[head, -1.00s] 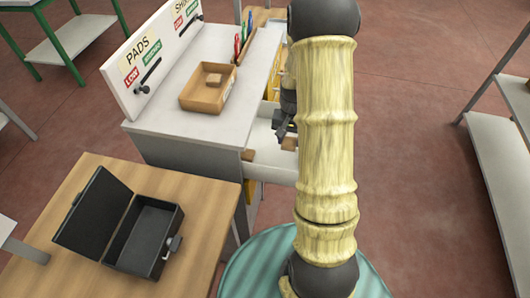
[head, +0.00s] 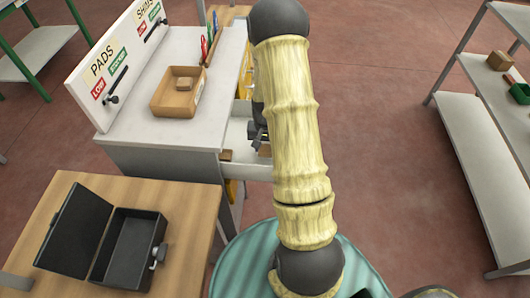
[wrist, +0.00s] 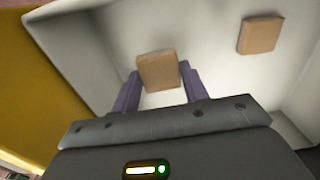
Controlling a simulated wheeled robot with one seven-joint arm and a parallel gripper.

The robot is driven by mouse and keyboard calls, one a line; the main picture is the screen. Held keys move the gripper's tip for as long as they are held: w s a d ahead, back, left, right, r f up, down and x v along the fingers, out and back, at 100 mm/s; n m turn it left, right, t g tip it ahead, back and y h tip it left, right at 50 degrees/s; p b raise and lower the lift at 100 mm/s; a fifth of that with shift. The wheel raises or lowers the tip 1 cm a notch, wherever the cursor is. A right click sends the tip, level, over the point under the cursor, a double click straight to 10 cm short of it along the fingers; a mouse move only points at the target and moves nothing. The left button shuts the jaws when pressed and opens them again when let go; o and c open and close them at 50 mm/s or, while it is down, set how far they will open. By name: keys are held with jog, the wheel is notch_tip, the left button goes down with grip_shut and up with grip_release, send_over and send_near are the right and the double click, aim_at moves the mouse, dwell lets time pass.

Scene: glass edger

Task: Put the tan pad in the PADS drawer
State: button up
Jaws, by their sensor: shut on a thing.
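A tan pad (wrist: 158,70) is between the two dark fingers of my gripper (wrist: 160,88) in the wrist view, and the jaws are shut on it. The pad is over or inside an open white drawer (head: 243,168); its exact height above the drawer floor is unclear. A second tan pad (wrist: 260,34) lies in the drawer, to the right in the wrist view. In the head view my gripper (head: 257,136) is largely hidden behind my arm. The drawer is at the end of the bench near the PADS sign (head: 102,62).
An open black case (head: 128,245) sits on the wooden table (head: 190,228) at front left. A shelf rack (head: 490,150) stands at right, with clear floor between.

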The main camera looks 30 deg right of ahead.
aim_at(265, 149)
jog(key=shift+f+p, duration=0.3)
jog(key=shift+f, duration=1.8)
jog(key=shift+f, duration=0.15)
jog(key=o, duration=1)
jog(key=shift+c, duration=0.2)
jog(key=shift+r, duration=0.2)
notch_tip(265, 149, up, 12)
jog(key=shift+b, duration=0.5)
